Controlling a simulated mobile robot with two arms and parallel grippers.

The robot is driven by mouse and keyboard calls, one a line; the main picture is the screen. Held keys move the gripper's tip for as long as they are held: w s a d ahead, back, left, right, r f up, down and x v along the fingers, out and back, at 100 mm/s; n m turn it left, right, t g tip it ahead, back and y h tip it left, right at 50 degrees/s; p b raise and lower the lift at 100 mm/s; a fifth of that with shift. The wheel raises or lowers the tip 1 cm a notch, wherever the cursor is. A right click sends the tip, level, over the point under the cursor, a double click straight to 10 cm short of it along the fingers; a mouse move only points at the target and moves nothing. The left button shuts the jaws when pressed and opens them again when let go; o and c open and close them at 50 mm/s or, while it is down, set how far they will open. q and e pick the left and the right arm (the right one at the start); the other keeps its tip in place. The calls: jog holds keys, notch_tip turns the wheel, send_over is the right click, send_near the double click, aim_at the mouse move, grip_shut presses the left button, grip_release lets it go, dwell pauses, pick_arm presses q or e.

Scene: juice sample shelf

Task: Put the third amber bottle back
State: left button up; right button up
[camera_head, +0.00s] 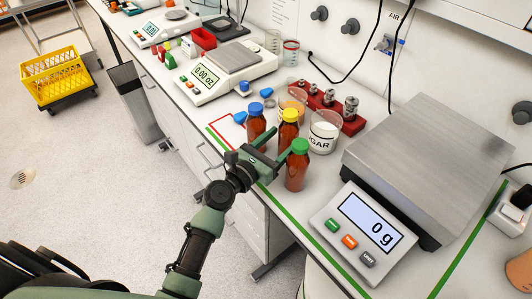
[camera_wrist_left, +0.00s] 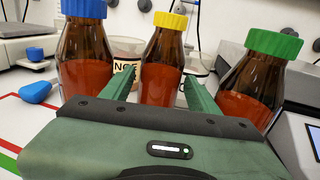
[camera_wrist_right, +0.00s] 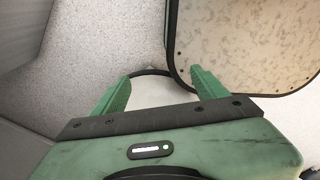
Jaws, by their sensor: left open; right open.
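Three amber bottles with dark red contents stand on the counter: one with a blue cap (camera_head: 256,124), one with a yellow cap (camera_head: 288,132), one with a green cap (camera_head: 297,172). My left gripper (camera_head: 275,147) is open, low at the counter's front edge. In the left wrist view the yellow-capped bottle (camera_wrist_left: 162,72) stands upright between the lines of the open fingers. The blue-capped bottle (camera_wrist_left: 86,55) is left of them and the green-capped bottle (camera_wrist_left: 255,80) right. Whether a finger touches glass is unclear. My right gripper (camera_wrist_right: 158,85) is open and empty, seen only in its wrist view.
A large scale (camera_head: 369,225) reading 0 g stands right of the bottles. A sugar beaker (camera_head: 324,134), another beaker (camera_head: 293,101) and a red weight block (camera_head: 352,124) stand close behind. A red outline (camera_head: 216,121) marks the counter at left. Another scale (camera_head: 220,75) stands farther back.

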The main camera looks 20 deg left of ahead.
pick_arm(q)
jog(key=b+v, duration=0.1)
jog(key=v, duration=0.8)
jog(key=shift+s+a+b, duration=0.1)
jog(key=shift+s+b, duration=0.2)
jog(key=shift+s+a, duration=0.1)
jog(key=shift+s, duration=0.2)
